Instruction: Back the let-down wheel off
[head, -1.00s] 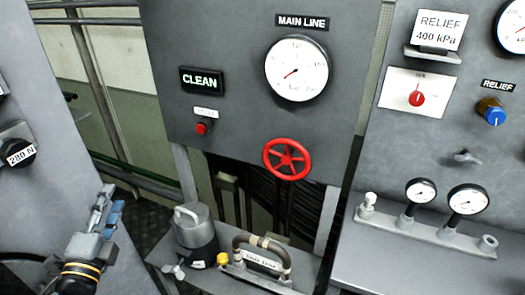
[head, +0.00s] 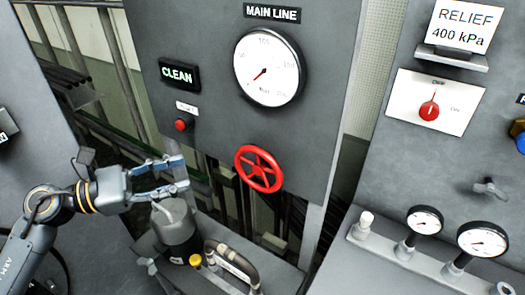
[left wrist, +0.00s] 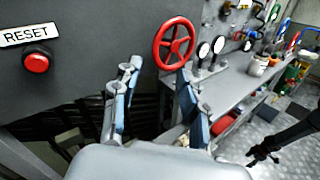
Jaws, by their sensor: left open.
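A red spoked handwheel (head: 258,168) sits low on the grey MAIN LINE panel, below the gauge (head: 268,67). I read no label on the wheel. It also shows in the left wrist view (left wrist: 174,43), beyond the fingertips. My left gripper (head: 183,173) is open and empty, to the left of the wheel and apart from it, with its fingers pointing toward it. Its two blue-grey fingers also show in the left wrist view (left wrist: 157,80). A dark claw-like shape (left wrist: 263,152) at the lower right of that view may be my right gripper; its jaws are unclear.
A red RESET button (head: 181,125) and a CLEAN sign (head: 179,75) are on the panel left of the wheel. A grey canister (head: 176,235) and a handled unit (head: 232,265) stand below. The RELIEF panel (head: 420,160) is on the right. Air before the wheel is clear.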

